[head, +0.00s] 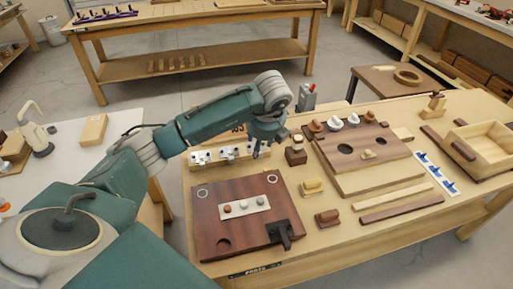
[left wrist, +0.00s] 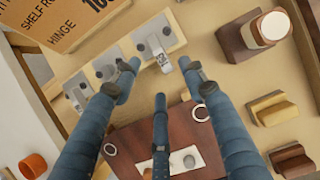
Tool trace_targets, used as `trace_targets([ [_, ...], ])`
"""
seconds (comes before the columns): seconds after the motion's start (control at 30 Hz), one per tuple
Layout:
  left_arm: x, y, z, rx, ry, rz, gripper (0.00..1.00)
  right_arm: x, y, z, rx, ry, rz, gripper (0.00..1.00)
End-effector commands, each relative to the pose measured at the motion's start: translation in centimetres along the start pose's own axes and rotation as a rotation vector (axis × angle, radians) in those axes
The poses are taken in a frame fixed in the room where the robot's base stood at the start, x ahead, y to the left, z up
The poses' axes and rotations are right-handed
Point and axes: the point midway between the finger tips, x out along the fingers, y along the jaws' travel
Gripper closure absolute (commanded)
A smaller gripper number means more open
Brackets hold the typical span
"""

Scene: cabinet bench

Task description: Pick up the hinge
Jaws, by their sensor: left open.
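A wooden rack (head: 203,165) holds several small grey metal hinges on white blocks in the head view. In the left wrist view, hinges stand in a row on the rack: one at the right end (left wrist: 154,40), a middle one (left wrist: 113,62) and a left one (left wrist: 76,94). My left gripper (head: 261,150) is over the right end of the rack. In the left wrist view its fingers (left wrist: 157,78) are spread and empty, with the right-end hinge just beyond them. Part of the rack is hidden by the arm. My right gripper is not in view.
A sign board (left wrist: 62,22) reading "HINGE" stands behind the rack. A dark red-brown board (head: 215,213) with a black clamp-like piece (head: 281,232) lies in front. A wooden block with a round top (head: 296,152) is close at the right.

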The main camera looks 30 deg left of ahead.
Motion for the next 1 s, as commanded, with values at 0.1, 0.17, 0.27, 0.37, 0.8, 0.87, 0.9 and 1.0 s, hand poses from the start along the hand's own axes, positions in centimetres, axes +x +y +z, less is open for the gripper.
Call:
trace_targets([
  [0.1,1.3,0.0,0.2,0.001,0.004,0.005,0.57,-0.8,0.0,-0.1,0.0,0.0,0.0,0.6],
  [0.17,2.3,0.0,0.3,0.0,0.004,0.006,0.57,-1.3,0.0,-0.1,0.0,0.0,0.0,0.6],
  [0.27,3.8,-0.2,0.3,0.002,0.004,0.002,0.57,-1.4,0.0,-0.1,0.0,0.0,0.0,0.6],
  [0.37,4.7,-0.2,0.3,0.002,0.002,0.001,0.57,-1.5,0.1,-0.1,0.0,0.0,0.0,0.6],
  [0.8,5.0,-0.2,0.3,0.002,0.002,0.0,0.93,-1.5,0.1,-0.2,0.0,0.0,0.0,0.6],
  [0.87,5.0,-0.2,0.3,0.002,0.002,0.0,0.94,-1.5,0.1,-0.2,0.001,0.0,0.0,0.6],
  [0.9,5.0,-0.2,0.3,0.002,0.002,0.0,0.94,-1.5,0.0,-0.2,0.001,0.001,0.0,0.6],
  [1.0,4.9,-0.2,0.3,0.002,0.001,-0.001,0.95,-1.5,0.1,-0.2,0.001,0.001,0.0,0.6],
])
